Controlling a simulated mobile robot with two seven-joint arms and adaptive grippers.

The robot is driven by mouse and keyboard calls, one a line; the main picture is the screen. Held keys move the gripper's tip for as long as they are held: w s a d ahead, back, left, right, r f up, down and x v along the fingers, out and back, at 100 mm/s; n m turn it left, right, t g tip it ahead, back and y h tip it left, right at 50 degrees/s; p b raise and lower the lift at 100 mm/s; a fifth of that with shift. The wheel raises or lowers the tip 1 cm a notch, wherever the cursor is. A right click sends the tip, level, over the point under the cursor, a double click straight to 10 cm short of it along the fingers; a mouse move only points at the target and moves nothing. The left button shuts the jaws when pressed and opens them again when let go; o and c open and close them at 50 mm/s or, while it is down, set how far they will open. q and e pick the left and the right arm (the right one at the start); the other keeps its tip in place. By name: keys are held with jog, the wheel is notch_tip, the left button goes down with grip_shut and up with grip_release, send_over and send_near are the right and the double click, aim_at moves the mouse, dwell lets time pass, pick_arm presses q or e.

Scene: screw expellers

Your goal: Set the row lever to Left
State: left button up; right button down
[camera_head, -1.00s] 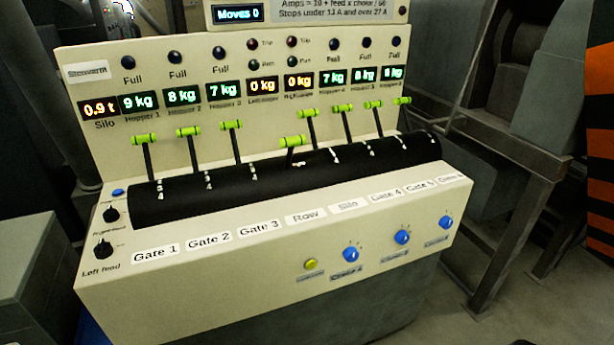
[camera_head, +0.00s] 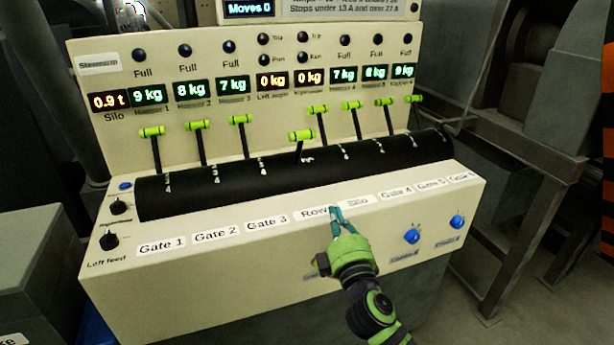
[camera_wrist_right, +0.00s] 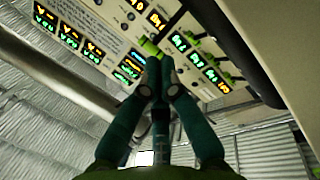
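The row lever (camera_head: 302,136) is a dark stem with a lime-green cross handle, fourth from the left on the black drum (camera_head: 270,172). Its handle sits lower than its neighbours'. The white "Row" label (camera_head: 314,212) is on the ledge below it. My right gripper (camera_head: 335,212) is over the ledge by the Row and Silo labels, below the row lever and apart from it. In the right wrist view its teal fingers (camera_wrist_right: 160,68) are together at the tips with nothing seen between them. A green handle (camera_wrist_right: 150,48) shows just beyond the tips. My left gripper is not in view.
Other green-handled levers stand either side, including the Gate 3 lever (camera_head: 241,120) and the Silo lever (camera_head: 318,110). Blue knobs (camera_head: 412,236) are on the front face. Two dark knobs (camera_head: 109,241) are at the left. The space above the ledge is otherwise clear.

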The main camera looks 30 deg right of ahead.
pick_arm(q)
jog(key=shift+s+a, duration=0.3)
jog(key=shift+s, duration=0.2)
pick_arm(e)
jog(key=r+n+t, duration=0.1)
jog(key=w+r+n+t+y, duration=0.1)
jog(key=r+n, duration=0.1)
jog(key=w+r+n+t+y, duration=0.1)
jog(key=r+n, duration=0.1)
jog(key=shift+a+r, duration=0.1)
jog(key=shift+a, duration=0.2)
jog(key=shift+w, duration=0.1)
jog(key=p, duration=0.3)
send_near(303, 136)
jog(key=x, duration=0.5)
jog(key=shift+w+r, duration=0.1)
jog(key=shift+w, duration=0.05)
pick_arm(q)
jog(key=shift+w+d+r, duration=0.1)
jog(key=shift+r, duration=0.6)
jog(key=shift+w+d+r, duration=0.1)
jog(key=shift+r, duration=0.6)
pick_arm(e)
jog(key=shift+w+d+r, duration=0.15)
jog(key=shift+w, duration=0.5)
